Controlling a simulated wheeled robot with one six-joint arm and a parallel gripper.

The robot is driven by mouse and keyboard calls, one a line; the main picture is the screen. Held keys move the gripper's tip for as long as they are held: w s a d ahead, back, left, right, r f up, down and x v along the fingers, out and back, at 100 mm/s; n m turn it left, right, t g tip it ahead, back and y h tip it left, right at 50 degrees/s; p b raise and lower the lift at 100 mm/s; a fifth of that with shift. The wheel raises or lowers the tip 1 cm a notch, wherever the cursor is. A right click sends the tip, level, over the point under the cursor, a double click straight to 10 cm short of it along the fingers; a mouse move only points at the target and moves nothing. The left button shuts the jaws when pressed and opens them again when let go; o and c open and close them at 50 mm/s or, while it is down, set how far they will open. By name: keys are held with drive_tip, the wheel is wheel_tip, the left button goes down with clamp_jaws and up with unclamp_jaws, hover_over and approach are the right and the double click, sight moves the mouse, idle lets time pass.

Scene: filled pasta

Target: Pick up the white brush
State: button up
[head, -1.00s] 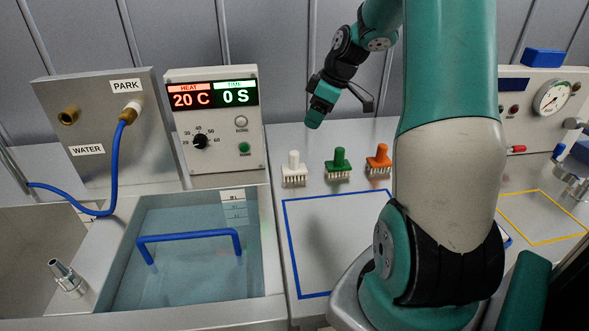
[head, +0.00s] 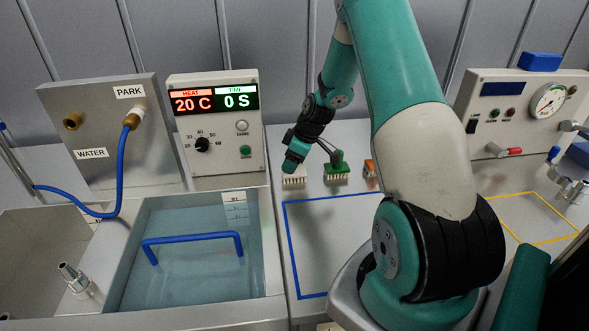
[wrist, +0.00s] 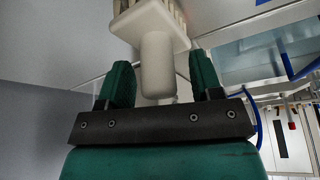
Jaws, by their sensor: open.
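The white brush (wrist: 152,30) stands on the counter with its bristles down; in the wrist view its handle lies between the two green fingers of my gripper (wrist: 160,85), with a gap showing on each side. In the head view my gripper (head: 292,164) is right over the white brush (head: 294,180) and hides its handle; only its base and bristles show. My gripper is open, pointing down, and does not hold the brush. The green brush (head: 337,171) stands just to the right, its handle partly behind my gripper. The orange brush (head: 369,168) is farther right, mostly hidden by my arm.
A water bath (head: 190,292) with a blue handle lies to the left. The heat and time panel (head: 217,156) stands behind it, near my gripper's left. A blue-outlined area (head: 288,240) on the counter in front of the brushes is clear. A gauge panel (head: 480,115) stands at right.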

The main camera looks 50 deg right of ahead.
drive_tip(key=shift+w+f, duration=0.1)
drive_tip(key=shift+f, duration=0.05)
drive_tip(key=c, duration=1)
drive_tip(key=shift+c, duration=0.2)
wheel_tip(320, 180, up, 20)
drive_tip(key=b, duration=0.2)
